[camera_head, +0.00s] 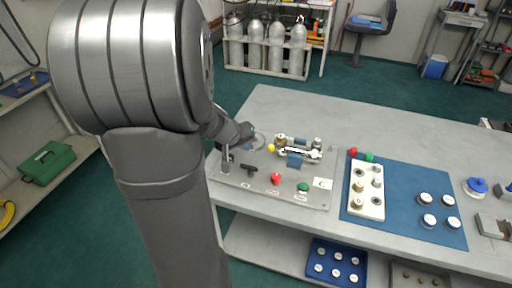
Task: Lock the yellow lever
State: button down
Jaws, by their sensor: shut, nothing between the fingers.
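The air panel (244,184) is a light plate near the left end of the table. My gripper (226,158) appears small at the panel's left side, below my dark wrist, partly hidden by my arm. It is shut and empty, left of the yellow knob and apart from it.
A red knob (276,179), a green knob (303,187) and a black handle (249,169) stand along the panel's front. A blue valve part (295,159) sits by the fittings. A blue mat (396,221) with several parts lies to the right. The table's back is clear.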

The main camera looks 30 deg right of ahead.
jog(key=v, duration=0.6)
jog(key=shift+a, duration=0.25)
jog(key=shift+r, duration=0.1)
jog(key=x, duration=0.7)
jog(key=shift+s+d+f, duration=0.1)
jog(key=shift+d+f, duration=0.15)
jog(key=shift+d, duration=0.1)
jog(key=w+d+f+m+g, duration=0.1)
jog(key=w+d+m+g, duration=0.2)
jog(key=w+m+g, duration=0.2)
jog(key=shift+w+d+f+m+g, duration=0.4)
jog(key=shift+w+m, duration=1.45)
jog(key=shift+m, duration=0.35)
